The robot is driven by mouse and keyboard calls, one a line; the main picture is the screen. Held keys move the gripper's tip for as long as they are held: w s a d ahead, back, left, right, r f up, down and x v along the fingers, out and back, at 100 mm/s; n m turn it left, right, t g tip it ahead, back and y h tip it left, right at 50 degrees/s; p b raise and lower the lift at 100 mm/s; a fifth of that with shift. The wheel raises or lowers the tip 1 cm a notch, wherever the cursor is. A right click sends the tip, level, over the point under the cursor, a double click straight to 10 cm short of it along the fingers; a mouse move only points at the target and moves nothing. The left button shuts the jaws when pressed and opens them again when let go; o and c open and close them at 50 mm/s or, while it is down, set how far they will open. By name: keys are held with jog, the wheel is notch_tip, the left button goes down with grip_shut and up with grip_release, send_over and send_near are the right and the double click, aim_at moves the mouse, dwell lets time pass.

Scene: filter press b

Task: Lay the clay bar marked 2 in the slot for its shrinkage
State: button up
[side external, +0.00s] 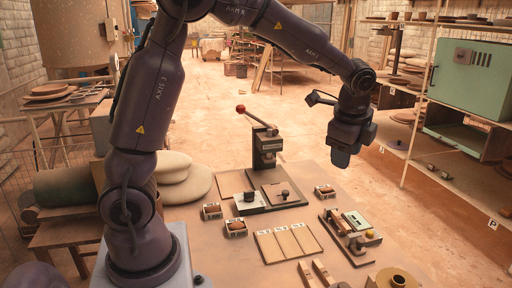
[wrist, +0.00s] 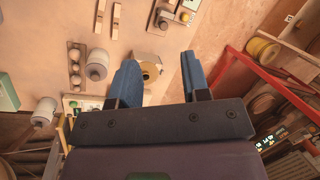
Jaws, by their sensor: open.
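My gripper (side external: 340,158) hangs high over the right side of the table, apart from everything on it. In the wrist view, its two blue fingers (wrist: 162,62) are spread with nothing held between them. A board with three pale panels (side external: 287,243) lies at the table's front middle, with small white labels along its far edge, too small to read. Two narrow tan bars (side external: 313,272) lie at the front edge, and similar bars show in the wrist view (wrist: 108,17). I cannot make out a 2 on any bar, nor tell which place is the slot for shrinkage.
A press with a red-knobbed lever (side external: 265,150) stands at the table's back. Small labelled holders with brown lumps (side external: 236,228) sit around it. A gauge-like fixture (side external: 347,232) is at right, a round tan spool (side external: 397,280) at front right. Shelves (side external: 400,150) stand beyond the table.

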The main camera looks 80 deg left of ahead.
jog(key=s+d+r+n+t+h, duration=0.1)
jog(key=s+d+r+n, duration=0.1)
jog(key=s, duration=0.5)
jog(key=s+d+r+n+t+h, duration=0.1)
jog(key=s+d+r+n, duration=0.1)
jog(key=s+n, duration=0.3)
jog(key=s+d+r+n+t, duration=0.1)
jog(key=s+n, duration=0.3)
jog(key=s, duration=0.5)
jog(key=shift+d+r+t+h, duration=0.4)
jog(key=shift+d+r, duration=0.05)
jog(key=shift+r, duration=0.35)
jog(key=shift+o, duration=0.5)
jog(key=shift+s+f, duration=0.15)
jog(key=shift+s, duration=0.2)
